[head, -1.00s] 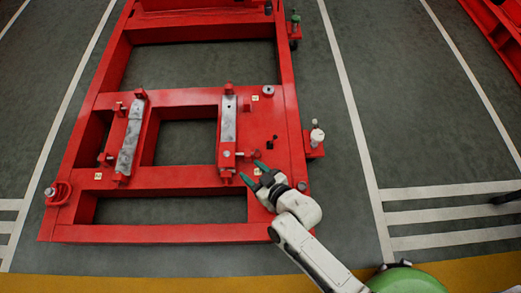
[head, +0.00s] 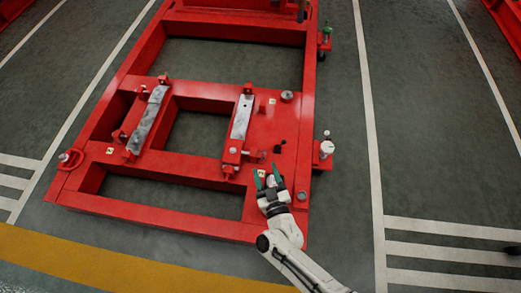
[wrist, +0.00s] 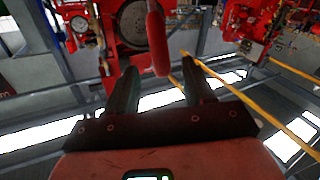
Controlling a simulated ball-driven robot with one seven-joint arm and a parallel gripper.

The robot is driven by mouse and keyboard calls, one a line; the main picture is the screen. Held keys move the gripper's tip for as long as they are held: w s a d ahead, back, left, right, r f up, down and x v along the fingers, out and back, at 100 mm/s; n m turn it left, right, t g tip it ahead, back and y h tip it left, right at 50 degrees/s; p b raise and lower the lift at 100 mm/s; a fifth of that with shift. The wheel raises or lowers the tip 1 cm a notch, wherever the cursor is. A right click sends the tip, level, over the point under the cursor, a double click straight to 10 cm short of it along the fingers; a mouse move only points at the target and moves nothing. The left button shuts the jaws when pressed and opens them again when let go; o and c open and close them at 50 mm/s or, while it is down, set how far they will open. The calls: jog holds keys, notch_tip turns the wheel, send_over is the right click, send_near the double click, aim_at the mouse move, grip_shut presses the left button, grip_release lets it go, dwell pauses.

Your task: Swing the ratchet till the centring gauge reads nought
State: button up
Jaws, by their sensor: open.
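My gripper (head: 266,181) is open, its two green fingers apart over the near right part of the red frame in the head view. In the wrist view the dark fingers of my gripper (wrist: 160,85) stand apart. A red rounded bar (wrist: 157,45), perhaps a handle, hangs down between them in the picture; I cannot tell whether it is within their reach. I cannot tell whether it is the ratchet. A small round pale-faced dial (wrist: 78,23) shows at the upper left of the wrist view; its reading is too small to tell. The centring gauge cannot be identified for sure.
The red frame (head: 160,208) lies on the grey floor with large openings. It bears two grey metal strips, the left (head: 148,120) and the right (head: 241,117). A white-topped fitting (head: 326,147) stands on its right side.

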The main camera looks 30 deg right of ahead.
jog(key=b+x, duration=0.2)
jog(key=x, duration=0.7)
grip_shut()
dwell(0.4)
